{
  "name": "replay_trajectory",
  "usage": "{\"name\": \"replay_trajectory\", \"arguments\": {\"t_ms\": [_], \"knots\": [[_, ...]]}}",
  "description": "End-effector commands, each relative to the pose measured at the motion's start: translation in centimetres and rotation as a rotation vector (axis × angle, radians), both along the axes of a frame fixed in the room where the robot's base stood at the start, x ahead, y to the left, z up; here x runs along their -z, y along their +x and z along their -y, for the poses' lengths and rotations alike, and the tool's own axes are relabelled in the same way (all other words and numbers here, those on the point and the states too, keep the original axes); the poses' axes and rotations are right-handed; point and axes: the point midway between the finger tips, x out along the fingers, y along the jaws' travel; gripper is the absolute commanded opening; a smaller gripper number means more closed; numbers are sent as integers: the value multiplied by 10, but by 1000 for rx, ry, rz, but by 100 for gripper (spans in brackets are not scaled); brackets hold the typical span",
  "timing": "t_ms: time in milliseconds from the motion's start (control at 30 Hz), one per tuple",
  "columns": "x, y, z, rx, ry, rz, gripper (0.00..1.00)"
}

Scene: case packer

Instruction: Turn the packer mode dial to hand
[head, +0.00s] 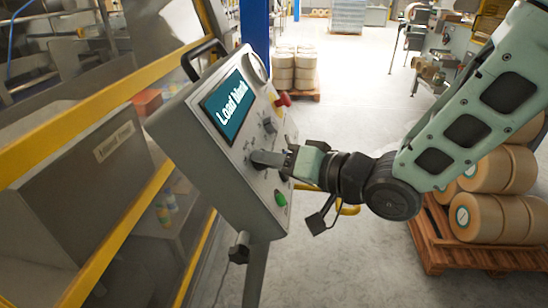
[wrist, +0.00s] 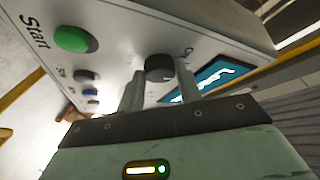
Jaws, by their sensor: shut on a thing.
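The packer panel (head: 215,150) is a grey tilted box on a post, with a lit screen (head: 226,106) whose text starts with "Load". My gripper (head: 265,159) reaches in from the right to the panel's lower face. In the wrist view, a round black dial (wrist: 160,67) sits between the two fingers of my gripper (wrist: 158,77), which are shut on it.
A green Start button (head: 281,198) is just below my gripper. Another dark knob (head: 269,125) and a red stop button (head: 283,100) are above it. A yellow guard rail (head: 100,113) runs behind the panel at left. A pallet of rolls (head: 490,215) stands right; open floor lies between.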

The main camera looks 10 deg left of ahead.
Motion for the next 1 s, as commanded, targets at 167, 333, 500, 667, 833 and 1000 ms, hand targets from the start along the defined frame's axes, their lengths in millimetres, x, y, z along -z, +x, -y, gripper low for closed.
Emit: {"name": "replay_trajectory", "arguments": {"t_ms": [167, 333, 500, 667, 833, 1000], "knots": [[0, 1, 1, 10, -1, -13, 12], [0, 1, 1, 11, -1, -14, 12], [0, 1, 1, 10, -1, -13, 41], [0, 1, 0, 10, -1, -13, 56], [0, 0, 0, 8, 0, -13, 56], [0, 0, 1, 8, -1, -12, 56]]}}
